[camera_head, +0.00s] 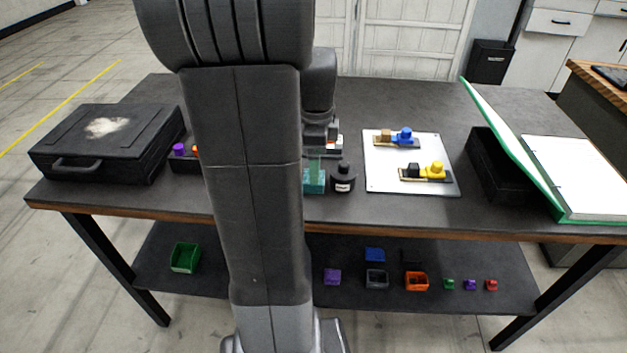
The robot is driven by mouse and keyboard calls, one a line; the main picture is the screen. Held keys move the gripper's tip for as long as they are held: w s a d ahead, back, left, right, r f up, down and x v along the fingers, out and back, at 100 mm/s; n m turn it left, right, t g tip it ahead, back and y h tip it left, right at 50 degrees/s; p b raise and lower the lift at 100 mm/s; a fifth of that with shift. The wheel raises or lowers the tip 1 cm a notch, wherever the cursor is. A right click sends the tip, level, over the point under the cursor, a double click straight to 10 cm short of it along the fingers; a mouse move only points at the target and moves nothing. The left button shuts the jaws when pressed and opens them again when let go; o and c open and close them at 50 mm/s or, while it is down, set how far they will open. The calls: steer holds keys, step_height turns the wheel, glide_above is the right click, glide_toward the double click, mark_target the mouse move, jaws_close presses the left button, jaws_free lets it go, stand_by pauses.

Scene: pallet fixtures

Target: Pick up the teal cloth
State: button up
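The teal cloth (315,182) shows as a small teal patch on the table, just right of my arm, which hides its left side. My gripper (316,152) is above and behind the cloth, pointing down, partly hidden by my arm. A greenish part shows between the gripper and the cloth. I cannot tell whether the gripper touches the cloth or whether its fingers are open or shut.
A black labelled container (343,178) stands close right of the cloth. Further right are a white plate (380,170) with coloured blocks, a black box (487,172) and an open green binder (522,150). A black case (75,150) lies left.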

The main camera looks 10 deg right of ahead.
steer(key=f, duration=0.5)
steer(key=shift+a, duration=0.25)
steer(key=shift+c, duration=0.5)
steer(key=c, duration=1)
